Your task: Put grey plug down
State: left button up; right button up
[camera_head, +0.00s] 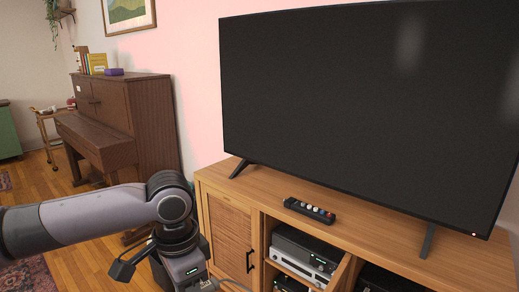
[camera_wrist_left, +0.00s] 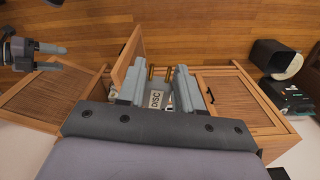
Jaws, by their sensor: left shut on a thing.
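The grey plug (camera_wrist_left: 160,76) shows in the left wrist view, with two brass-coloured prongs and a white label reading "DISC". My left gripper (camera_wrist_left: 158,86) is shut on it, one finger on each side. The prongs point away from the wrist, with the wood floor behind them. In the head view my left arm reaches down in front of the cabinet's left end; the fingertips and plug are below the frame. My right gripper (camera_wrist_left: 52,58) is at the upper left of the left wrist view, its fingers apart and empty, away from the plug.
The wooden TV cabinet (camera_head: 220,181) has an open door (camera_wrist_left: 129,60) and boxes such as a grey player (camera_head: 300,252) inside. A dark strip with coloured round pieces (camera_head: 309,210) lies on top, before the TV (camera_head: 370,110). A black object (camera_wrist_left: 268,58) stands beside the cabinet.

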pick_arm(q)
jog(key=s+a+f+n, duration=0.3)
jog(key=a+n, duration=0.5)
jog(key=n, duration=0.2)
jog(key=shift+s+a+f+n, duration=0.3)
jog(key=shift+a+f, duration=0.05)
jog(key=shift+a, duration=0.05)
jog(key=shift+f, duration=0.1)
dwell(0.4)
